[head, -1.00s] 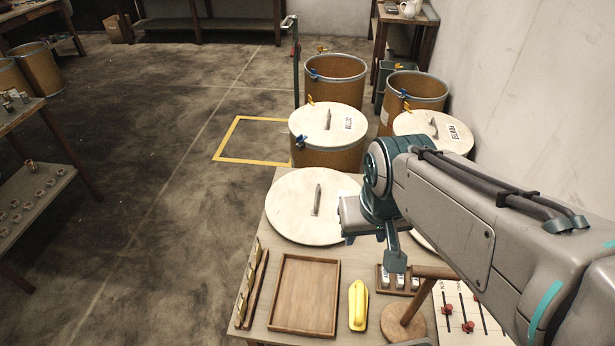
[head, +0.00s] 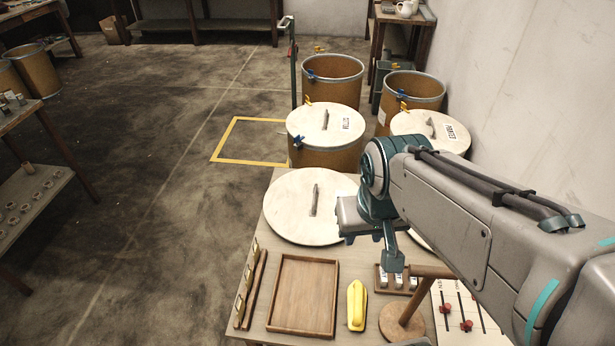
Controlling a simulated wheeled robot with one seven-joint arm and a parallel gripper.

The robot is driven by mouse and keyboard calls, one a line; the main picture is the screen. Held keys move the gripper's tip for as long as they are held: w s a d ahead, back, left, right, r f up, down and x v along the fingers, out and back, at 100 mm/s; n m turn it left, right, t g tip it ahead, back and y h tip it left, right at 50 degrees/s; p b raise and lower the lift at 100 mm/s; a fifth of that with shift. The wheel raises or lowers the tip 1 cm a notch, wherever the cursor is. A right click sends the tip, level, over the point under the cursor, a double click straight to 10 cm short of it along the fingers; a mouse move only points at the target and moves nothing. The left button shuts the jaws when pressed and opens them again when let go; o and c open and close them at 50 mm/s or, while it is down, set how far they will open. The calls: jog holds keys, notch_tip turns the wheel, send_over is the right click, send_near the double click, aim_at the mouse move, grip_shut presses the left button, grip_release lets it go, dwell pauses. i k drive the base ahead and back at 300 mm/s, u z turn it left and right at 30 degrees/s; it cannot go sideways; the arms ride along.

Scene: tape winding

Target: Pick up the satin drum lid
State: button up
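A round pale lid with a bar handle (head: 295,205) lies flat on the near table. Another pale lid lies right of it, mostly hidden behind my arm, with only a sliver of its edge showing. A lid with a white label (head: 312,119) sits on a brown drum behind the table. A second labelled lid (head: 412,124) sits on a drum to its right. I cannot tell from the small labels which lid is the satin one. My gripper (head: 391,259) hangs above the table, right of the bare lid. Its fingers are mostly hidden, and I see nothing held.
The near table holds a wooden tray (head: 302,297), a yellow handled object (head: 357,306), a round wooden stand (head: 402,322) and a small rack (head: 397,281). Open drums (head: 333,80) stand behind. A green post (head: 293,70) rises beside them.

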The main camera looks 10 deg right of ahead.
aim_at(299, 206)
jog(key=u, duration=2.5)
jog(key=i, duration=2.8)
jog(key=u, duration=2.55)
jog(key=k, duration=2.1)
